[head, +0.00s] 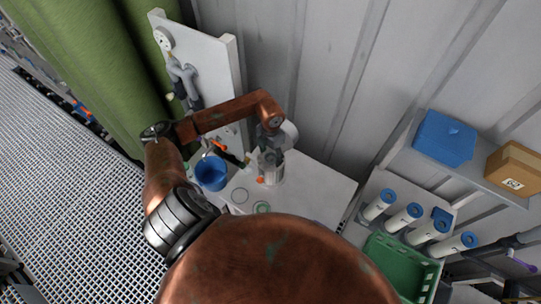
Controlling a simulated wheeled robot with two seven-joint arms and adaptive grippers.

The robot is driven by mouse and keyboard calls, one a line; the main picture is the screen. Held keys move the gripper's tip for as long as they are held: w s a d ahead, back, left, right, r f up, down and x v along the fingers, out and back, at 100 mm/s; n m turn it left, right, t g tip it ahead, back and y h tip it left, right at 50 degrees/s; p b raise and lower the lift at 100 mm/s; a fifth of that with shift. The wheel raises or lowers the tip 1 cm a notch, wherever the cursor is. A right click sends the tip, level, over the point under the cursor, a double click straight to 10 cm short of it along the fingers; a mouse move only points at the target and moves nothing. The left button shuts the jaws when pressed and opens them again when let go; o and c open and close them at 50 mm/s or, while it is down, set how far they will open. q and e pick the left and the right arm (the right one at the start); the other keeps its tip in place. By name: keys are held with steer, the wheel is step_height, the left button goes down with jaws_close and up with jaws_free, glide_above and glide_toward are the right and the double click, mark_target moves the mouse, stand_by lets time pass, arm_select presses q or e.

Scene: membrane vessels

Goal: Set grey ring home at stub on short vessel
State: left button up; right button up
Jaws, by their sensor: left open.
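A short, silvery vessel (273,175) stands on the white table, with a small orange part at its lower left. My left gripper (269,154) is open, at the vessel's top, and partly covers it; I cannot tell whether they touch. The stub is too small or hidden to make out. A thin grey ring (240,196) appears to lie flat on the table, left of the vessel and apart from the gripper. A green ring (262,207) lies in front of the vessel. My right gripper is out of view.
A blue bucket (211,174) stands left of the vessel, by a white upright panel (212,70) with pipe fittings. White tubes with blue caps (404,216) and a green crate (397,266) are at right. The white table (318,186) is clear right of the vessel.

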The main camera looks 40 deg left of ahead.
mark_target(271, 157)
arm_select(q)
step_height(271, 157, up, 11)
stand_by(0.3)
steer(key=shift+r, duration=0.1)
stand_by(0.4)
